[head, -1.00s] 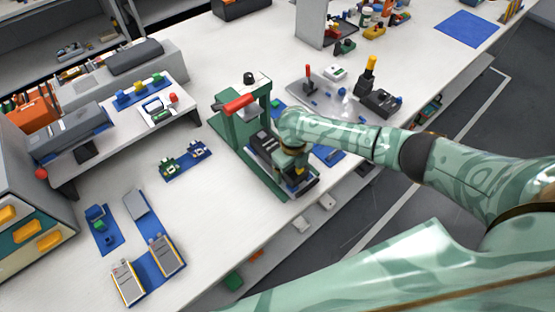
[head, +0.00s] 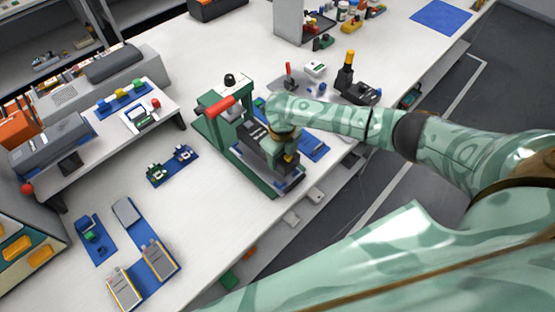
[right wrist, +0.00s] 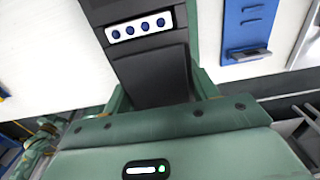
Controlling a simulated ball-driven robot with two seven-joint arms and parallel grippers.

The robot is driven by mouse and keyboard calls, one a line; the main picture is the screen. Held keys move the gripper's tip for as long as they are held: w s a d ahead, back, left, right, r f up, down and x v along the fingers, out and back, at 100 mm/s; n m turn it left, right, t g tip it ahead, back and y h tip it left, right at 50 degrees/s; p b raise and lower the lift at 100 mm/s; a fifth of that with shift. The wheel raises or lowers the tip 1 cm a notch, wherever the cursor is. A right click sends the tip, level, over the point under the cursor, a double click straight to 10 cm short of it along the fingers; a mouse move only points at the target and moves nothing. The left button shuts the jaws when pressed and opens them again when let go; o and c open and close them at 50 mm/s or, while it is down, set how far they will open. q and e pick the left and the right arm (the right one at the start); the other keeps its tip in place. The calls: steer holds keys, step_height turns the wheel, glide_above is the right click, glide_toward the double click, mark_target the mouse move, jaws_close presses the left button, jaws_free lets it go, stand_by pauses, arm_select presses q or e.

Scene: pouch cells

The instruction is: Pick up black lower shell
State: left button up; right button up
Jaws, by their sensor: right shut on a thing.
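The black lower shell (head: 258,142) appears as a dark, long block at the green press, beside my right gripper (head: 287,160). In the right wrist view a dark block (right wrist: 152,72) with a white strip bearing several blue dots fills the upper middle, between green parts. My right gripper is shut on the shell, pointing down over the front of the press. Its fingertips are mostly hidden by the hand and the dark block. I cannot tell whether the shell is clear of the press base. My left gripper is not in view.
The green press (head: 205,112) with a red handle (head: 220,109) stands close to the left. A blue mat (head: 314,148) lies just right of the hand. A black tool with a yellow top (head: 350,62) stands behind.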

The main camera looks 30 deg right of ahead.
steer(key=s+d+r+p, duration=0.1)
steer(key=s+d+r, duration=0.1)
steer(key=d+r, duration=0.6)
steer(key=d, duration=0.4)
steer(key=shift+d+r, duration=0.35)
steer(key=shift+s, duration=0.1)
